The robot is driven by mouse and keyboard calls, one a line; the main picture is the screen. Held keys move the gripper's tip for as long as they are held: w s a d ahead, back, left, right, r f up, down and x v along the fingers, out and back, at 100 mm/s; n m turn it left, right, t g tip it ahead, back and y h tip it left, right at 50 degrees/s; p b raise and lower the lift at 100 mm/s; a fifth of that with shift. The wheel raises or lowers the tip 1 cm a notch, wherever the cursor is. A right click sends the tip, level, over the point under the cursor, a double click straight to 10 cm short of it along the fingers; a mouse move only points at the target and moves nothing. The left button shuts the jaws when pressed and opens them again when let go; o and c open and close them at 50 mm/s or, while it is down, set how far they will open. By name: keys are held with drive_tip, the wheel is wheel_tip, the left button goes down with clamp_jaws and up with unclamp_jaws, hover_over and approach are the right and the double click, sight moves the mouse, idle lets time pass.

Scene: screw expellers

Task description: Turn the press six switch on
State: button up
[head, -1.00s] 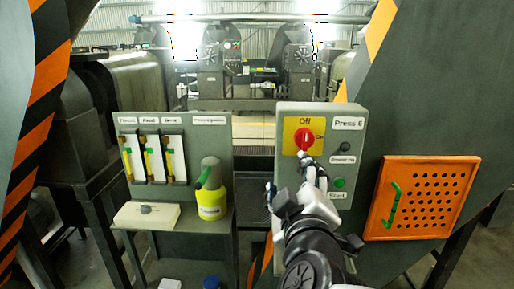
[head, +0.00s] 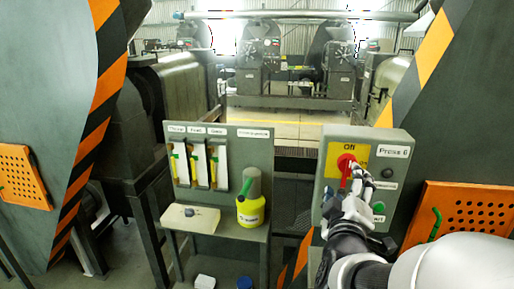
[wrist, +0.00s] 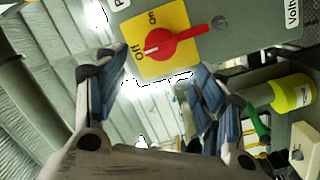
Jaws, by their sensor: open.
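The press six switch (head: 345,162) is a red rotary knob on a yellow plate, on a grey box (head: 330,203) labelled "Press 6". In the wrist view, the red knob (wrist: 180,42) has its pale tip towards the "Off" mark, with "On" above it. My gripper (head: 361,184) is in front of the box and hides the knob's lower right part in the head view. In the wrist view, my gripper (wrist: 155,75) is open, with its fingers spread below and either side of the knob and nothing between them. I cannot tell whether a finger touches the knob.
A green start button (head: 379,207) and a dark button (head: 387,172) sit close right of the switch. Left stands a gauge panel (head: 243,160) with a yellow bottle (head: 251,210) on its shelf. An orange perforated panel (head: 468,207) is at right.

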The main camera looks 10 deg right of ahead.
sight(347, 168)
drive_tip(key=b+x, duration=0.1)
drive_tip(key=x, duration=0.8)
drive_tip(key=shift+w, duration=0.1)
drive_tip(key=c, duration=1.1)
